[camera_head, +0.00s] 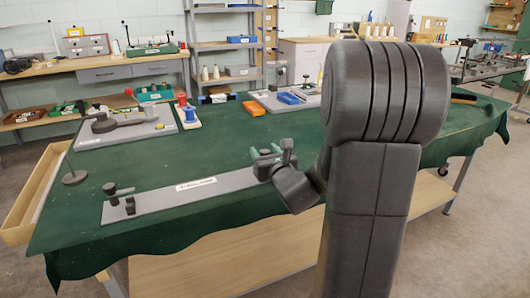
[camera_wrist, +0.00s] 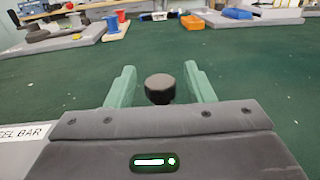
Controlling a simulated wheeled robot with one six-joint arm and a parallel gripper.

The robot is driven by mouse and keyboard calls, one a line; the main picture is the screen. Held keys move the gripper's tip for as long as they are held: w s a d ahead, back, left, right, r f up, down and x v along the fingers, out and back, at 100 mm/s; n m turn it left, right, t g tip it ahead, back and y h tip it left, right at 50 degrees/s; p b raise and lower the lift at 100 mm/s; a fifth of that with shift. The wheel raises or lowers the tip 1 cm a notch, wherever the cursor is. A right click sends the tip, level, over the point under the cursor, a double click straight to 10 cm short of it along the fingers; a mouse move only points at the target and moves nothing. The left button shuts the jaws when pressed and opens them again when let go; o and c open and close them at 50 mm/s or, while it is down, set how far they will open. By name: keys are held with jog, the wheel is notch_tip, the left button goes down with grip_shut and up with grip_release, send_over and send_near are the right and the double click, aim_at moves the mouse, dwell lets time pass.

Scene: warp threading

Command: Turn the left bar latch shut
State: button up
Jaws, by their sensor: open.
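A flat grey bar plate (camera_head: 190,193) with a white label lies on the green-covered table. At its left end stands a dark latch (camera_head: 112,188) with a short arm pointing right, beside a small dark post (camera_head: 130,205). My gripper (camera_head: 271,153) is at the plate's right end, far from that latch. Its green fingers are open, and the wrist view shows them apart (camera_wrist: 160,78) on either side of a dark round knob (camera_wrist: 160,88), with visible gaps. The knob's lower part is hidden by my gripper body. Contact with the plate cannot be told.
A round dark disc with a thin rod (camera_head: 75,177) stands left of the plate. Behind are a grey board with a dark tool (camera_head: 125,128), a red and blue spool (camera_head: 186,112) and a blue tray (camera_head: 288,98). The cloth between plate and boards is clear.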

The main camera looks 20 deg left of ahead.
jog(key=p+v, duration=0.1)
jog(key=v, duration=1.2)
jog(key=shift+s+d, duration=0.2)
jog(key=shift+s, duration=0.05)
